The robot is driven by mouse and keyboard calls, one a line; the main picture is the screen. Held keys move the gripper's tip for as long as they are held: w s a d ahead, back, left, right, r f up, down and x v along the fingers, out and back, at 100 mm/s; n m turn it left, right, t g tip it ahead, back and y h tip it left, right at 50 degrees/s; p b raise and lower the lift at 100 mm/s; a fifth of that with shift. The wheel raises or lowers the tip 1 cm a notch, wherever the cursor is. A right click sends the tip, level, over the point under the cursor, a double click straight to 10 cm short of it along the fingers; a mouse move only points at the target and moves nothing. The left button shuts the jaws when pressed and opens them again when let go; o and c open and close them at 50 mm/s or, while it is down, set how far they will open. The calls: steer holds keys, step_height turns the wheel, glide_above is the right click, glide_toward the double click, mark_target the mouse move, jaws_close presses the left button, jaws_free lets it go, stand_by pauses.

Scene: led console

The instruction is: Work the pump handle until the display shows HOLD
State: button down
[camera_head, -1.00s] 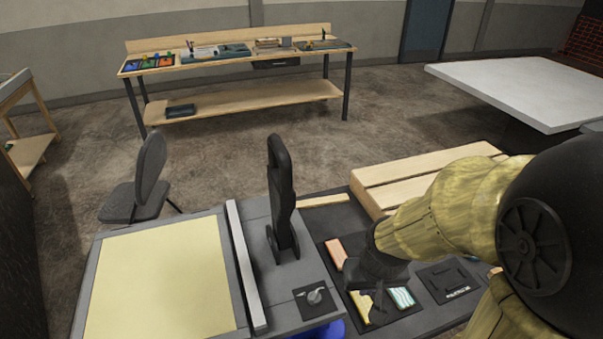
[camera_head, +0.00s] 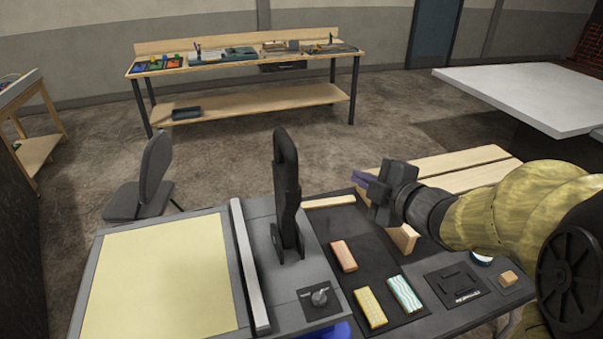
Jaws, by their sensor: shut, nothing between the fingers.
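A tall black upright lever with a looped top (camera_head: 286,185) stands on the grey console (camera_head: 262,225); it looks like the pump handle. My gripper (camera_head: 360,178) is to the right of the lever, raised over the dark work surface. Its fingers point left toward the lever and are shut and empty, with a clear gap in the picture between them and the lever. A large pale yellow panel (camera_head: 160,280) fills the left part of the console; I cannot tell whether it is the display. I see no lettering that reads HOLD.
A small knob (camera_head: 319,297) sits in front of the lever. A raised grey bar (camera_head: 249,265) runs to its left. Red (camera_head: 343,255), yellow (camera_head: 370,307) and teal striped (camera_head: 405,294) blocks lie on the right surface. A wooden slatted bench (camera_head: 450,165) is behind my arm.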

steer(key=s+a+r+n+g+y, duration=0.2)
steer(key=s+a+n+g+y, duration=0.1)
steer(key=n, duration=0.4)
steer(key=shift+s+a+n+y+b, duration=0.35)
steer(key=shift+s+a+y, duration=0.1)
steer(key=shift+s+y, duration=0.7)
steer(key=w+d+p+x, duration=0.2)
steer(key=p+x, duration=0.2)
steer(key=x, duration=0.9)
steer(key=shift+f, duration=0.3)
steer(key=shift+w+r+p, duration=0.15)
steer(key=shift+p, duration=0.15)
